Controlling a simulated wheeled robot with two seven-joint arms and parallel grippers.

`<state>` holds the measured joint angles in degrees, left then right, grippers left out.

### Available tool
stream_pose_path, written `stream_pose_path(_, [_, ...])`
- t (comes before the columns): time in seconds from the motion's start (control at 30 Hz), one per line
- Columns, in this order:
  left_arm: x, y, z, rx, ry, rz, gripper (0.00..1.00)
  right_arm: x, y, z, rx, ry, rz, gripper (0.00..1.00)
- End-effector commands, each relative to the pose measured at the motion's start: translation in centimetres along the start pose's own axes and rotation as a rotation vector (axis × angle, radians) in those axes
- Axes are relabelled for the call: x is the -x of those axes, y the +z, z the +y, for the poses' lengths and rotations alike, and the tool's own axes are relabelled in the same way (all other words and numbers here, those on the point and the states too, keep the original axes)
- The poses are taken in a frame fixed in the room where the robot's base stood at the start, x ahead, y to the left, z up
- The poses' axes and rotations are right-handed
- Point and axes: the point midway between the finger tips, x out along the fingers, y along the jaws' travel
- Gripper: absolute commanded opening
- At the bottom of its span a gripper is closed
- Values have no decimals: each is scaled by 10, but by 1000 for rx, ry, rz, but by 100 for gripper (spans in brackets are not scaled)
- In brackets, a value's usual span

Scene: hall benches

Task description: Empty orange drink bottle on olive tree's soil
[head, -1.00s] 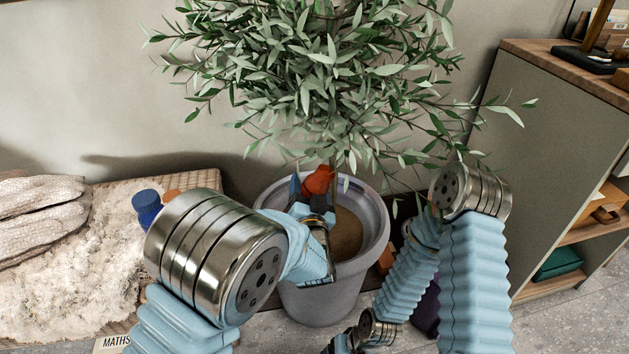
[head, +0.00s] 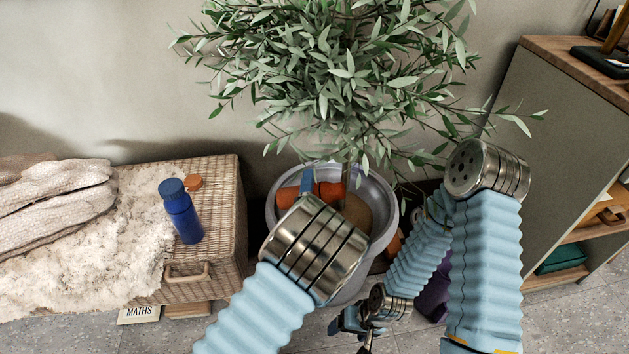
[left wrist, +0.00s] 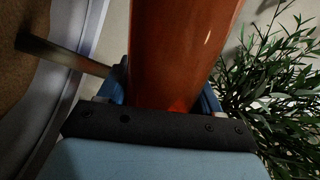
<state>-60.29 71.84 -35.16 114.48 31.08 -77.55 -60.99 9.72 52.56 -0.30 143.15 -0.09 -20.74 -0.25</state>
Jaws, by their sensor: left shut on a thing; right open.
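The orange drink bottle (head: 331,190) is held nearly level over the olive tree's grey pot (head: 386,226). My left gripper (head: 307,182) is shut around its middle, with orange showing on both sides of the fingers. The bottle fills the upper middle of the left wrist view (left wrist: 180,50); its mouth and any liquid cannot be made out. Brown soil (head: 358,213) shows right of the bottle, and my left wrist hides the pot's front. The olive tree (head: 335,75) rises behind. My right gripper (head: 350,322) is open and empty, low in front of the pot.
A wicker chest (head: 222,220) with a fleece stands left, bearing a blue bottle (head: 181,211), a small orange cap-like piece (head: 193,182) and knitted gloves (head: 60,200). A grey cabinet (head: 550,130) stands right. Leaves hang close above the pot.

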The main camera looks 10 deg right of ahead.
Motion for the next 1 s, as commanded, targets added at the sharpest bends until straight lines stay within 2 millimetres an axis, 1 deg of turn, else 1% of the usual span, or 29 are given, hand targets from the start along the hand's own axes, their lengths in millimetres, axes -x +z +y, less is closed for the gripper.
stream_pose_path(0.03, [0,0,1,-48,0,9,25,1,0,0,0,0,1,78])
stream_pose_path(0.77, [0,0,0,-32,-1,4,25,0,0,0,0,0,0,78])
stream_pose_path(1.0, [0,0,1,-96,-1,15,25,-3,0,1,0,0,0,78])
